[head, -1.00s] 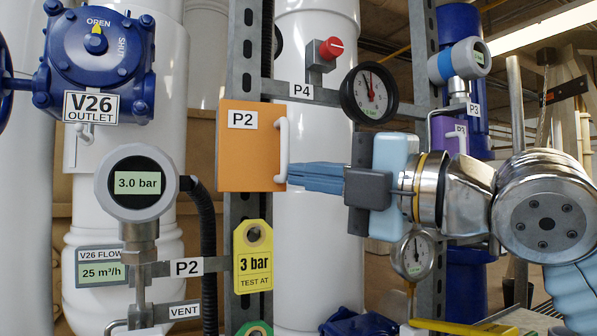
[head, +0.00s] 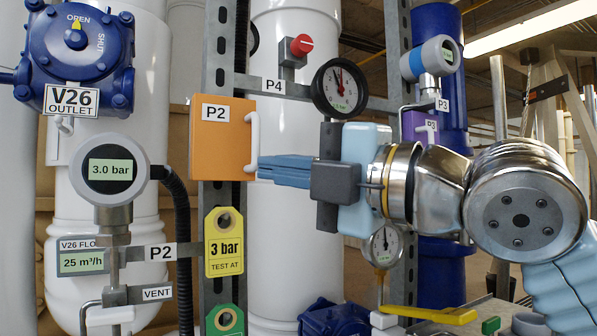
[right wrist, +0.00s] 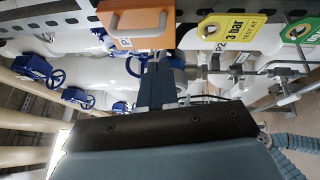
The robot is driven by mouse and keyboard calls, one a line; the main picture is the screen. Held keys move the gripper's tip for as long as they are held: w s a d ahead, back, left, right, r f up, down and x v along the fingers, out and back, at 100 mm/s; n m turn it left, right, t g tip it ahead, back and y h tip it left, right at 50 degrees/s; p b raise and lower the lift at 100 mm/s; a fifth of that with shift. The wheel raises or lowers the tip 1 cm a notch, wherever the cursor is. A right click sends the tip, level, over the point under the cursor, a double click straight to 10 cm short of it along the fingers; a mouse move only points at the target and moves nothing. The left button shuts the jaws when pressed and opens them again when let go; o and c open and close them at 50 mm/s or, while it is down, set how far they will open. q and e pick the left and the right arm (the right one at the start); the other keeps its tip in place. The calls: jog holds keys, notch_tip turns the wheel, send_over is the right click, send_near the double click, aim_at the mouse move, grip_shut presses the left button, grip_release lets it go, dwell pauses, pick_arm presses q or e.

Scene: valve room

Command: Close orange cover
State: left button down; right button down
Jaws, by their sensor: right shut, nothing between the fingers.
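The orange cover (head: 222,160), labelled P2, is on the grey upright post and faces me in the head view. I cannot tell whether it sits flush. Its white handle (head: 252,135) is on the right edge. My right gripper (head: 262,169) is shut and empty, its blue fingertips beside the lower end of the handle at the cover's right edge. Whether they touch is unclear. In the right wrist view the cover (right wrist: 165,38) and its handle (right wrist: 138,30) lie just beyond the shut fingers. My left gripper is not in view.
A round gauge (head: 340,88) and a red knob (head: 302,45) are above my right gripper. A yellow "3 bar" tag (head: 224,243) hangs below the cover. A 3.0 bar display (head: 110,170) stands left. A yellow-handled valve (head: 430,314) is lower right.

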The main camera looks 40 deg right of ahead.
jog(key=v, duration=1)
